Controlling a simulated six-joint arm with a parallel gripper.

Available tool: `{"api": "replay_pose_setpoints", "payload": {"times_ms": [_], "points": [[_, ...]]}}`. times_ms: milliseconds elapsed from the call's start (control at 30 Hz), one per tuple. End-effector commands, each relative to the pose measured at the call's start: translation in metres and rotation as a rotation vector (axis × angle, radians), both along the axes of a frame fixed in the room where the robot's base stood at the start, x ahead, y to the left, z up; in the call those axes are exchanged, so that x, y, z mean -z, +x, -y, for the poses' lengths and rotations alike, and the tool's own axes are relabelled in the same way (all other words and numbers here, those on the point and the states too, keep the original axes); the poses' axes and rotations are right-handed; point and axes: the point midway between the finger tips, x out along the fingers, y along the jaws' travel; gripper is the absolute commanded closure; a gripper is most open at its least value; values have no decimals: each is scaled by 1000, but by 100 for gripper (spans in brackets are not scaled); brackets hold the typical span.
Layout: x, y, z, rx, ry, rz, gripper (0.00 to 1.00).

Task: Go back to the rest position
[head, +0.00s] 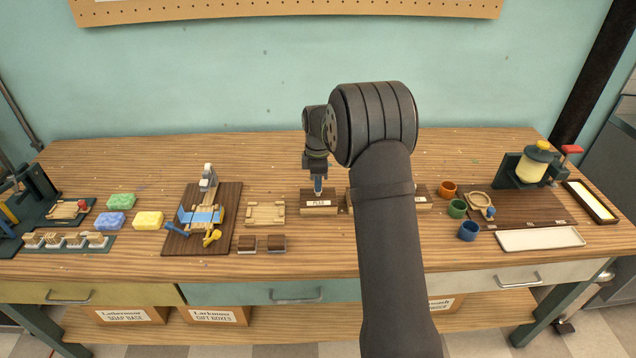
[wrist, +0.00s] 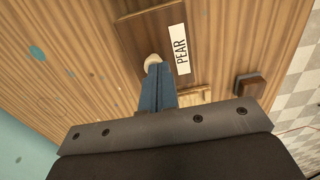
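My gripper (head: 318,187) points down over the wooden block labelled PEAR (head: 319,203). In the wrist view its two blue fingers (wrist: 157,88) lie side by side with only a thin line between them, so it looks shut. A round cream knob (wrist: 152,60) shows just beyond the fingertips, partly hidden by them, over the PEAR block (wrist: 150,28). I see nothing between the fingers. Whether the tips touch the knob is not clear.
My arm hides part of the bench to the right of the PEAR block. Orange (head: 447,189), green (head: 457,208) and blue (head: 468,231) cups stand right of it. The bench's front middle is clear.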

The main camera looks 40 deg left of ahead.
Motion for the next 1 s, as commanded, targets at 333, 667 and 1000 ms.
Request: {"api": "replay_pose_setpoints", "payload": {"times_ms": [333, 667, 1000], "points": [[-14, 0, 0, 0, 1, 1, 100], [-33, 0, 0, 0, 1, 1, 100], [-54, 0, 0, 0, 1, 1, 100]]}}
